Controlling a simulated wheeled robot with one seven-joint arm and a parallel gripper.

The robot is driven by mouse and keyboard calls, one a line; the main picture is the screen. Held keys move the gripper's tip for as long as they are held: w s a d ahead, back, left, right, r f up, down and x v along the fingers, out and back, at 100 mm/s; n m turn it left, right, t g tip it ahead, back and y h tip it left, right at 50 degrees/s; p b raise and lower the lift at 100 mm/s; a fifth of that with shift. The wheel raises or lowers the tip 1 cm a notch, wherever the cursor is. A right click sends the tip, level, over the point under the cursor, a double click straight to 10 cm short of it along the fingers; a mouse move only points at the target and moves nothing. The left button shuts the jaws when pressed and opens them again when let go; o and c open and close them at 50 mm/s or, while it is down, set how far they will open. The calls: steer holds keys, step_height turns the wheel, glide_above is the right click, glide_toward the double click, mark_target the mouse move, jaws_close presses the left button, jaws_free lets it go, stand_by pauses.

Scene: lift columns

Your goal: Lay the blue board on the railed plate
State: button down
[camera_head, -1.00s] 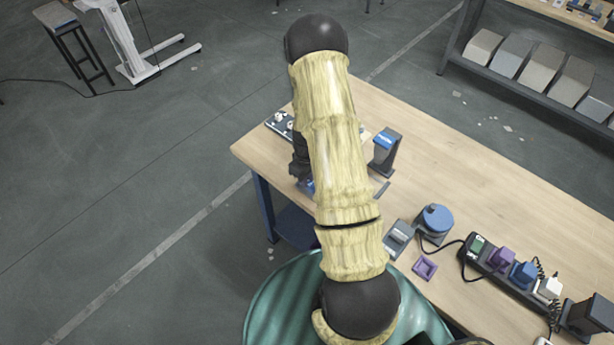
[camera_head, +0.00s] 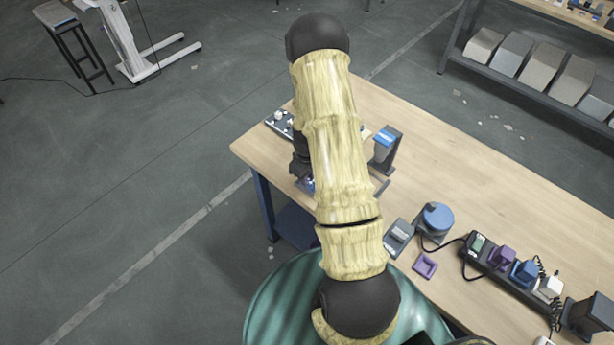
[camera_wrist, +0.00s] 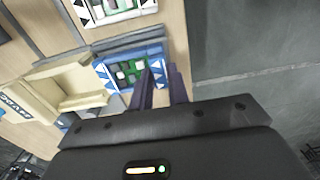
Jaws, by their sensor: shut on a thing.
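The blue board (camera_wrist: 118,76), with blue-and-white triangles and a green middle with pale blocks, is in the wrist view. My gripper (camera_wrist: 164,76) is shut on its right side; the fingers hide part of that edge. In the head view my arm hides most of the gripper, and a small bit of blue (camera_head: 307,185) shows below it near the table's edge. A similar plate with black-and-white triangles and a green middle (camera_wrist: 112,10) lies beyond the board; I cannot tell surely whether it is the railed plate. A plate with pale knobs (camera_head: 280,123) shows in the head view.
A tan bracket-like part (camera_wrist: 62,88) lies left of the board. A grey stand with a blue top (camera_head: 385,148) stands right of my arm. A blue round device (camera_head: 434,220) and a power strip (camera_head: 510,270) are at the right.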

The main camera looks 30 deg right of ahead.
steer(key=shift+f+b, duration=0.5)
stand_by(0.9)
steer(key=c, duration=0.8)
jaws_free()
steer(key=shift+c, duration=0.2)
steer(key=shift+r, duration=0.1)
steer(key=shift+r+p, duration=2)
steer(key=shift+r, duration=0.95)
